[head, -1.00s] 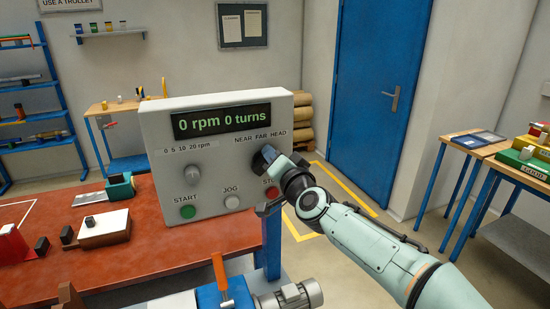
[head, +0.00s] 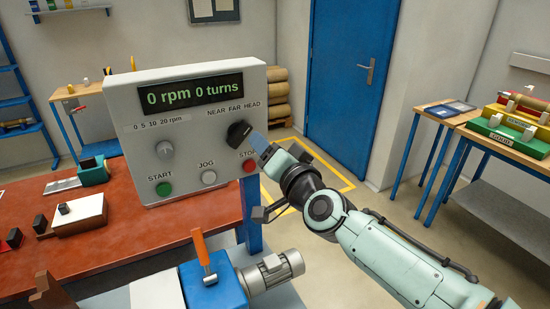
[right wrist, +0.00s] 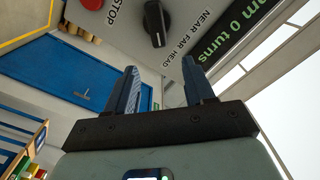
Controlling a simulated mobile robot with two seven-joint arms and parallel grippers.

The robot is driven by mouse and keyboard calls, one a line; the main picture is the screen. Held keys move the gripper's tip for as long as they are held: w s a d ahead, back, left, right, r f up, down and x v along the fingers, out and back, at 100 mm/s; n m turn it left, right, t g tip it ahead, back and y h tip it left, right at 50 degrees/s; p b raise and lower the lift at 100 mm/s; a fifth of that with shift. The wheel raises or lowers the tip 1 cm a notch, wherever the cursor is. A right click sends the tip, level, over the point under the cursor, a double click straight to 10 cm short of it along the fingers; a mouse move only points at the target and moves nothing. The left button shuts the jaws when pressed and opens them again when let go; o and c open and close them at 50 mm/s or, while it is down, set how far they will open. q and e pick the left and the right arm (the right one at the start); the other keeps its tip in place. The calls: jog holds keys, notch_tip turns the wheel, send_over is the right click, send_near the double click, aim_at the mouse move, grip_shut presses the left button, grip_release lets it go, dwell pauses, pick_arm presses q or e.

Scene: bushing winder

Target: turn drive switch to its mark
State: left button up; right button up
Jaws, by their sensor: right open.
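The drive switch is a black knob (head: 238,132) on the right of the grey control panel (head: 140,100), just below the label NEAR FAR HEAD. It also shows in the right wrist view (right wrist: 155,22), where its small light pointer line seems to face the HEAD end of the label. My right gripper (head: 259,146) is just right of and below the knob in the head view. In the right wrist view its two blue fingers (right wrist: 159,66) stand apart with nothing between them, clear of the knob. My left gripper is not in view.
The panel display (head: 195,93) reads 0 rpm 0 turns. A red STOP button (head: 250,166) sits below the switch, with JOG (head: 209,177) and START (head: 164,188) buttons left of it. A grey speed knob (head: 166,151) is at the panel's left.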

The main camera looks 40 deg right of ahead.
jog(key=v, duration=0.3)
dwell(0.7)
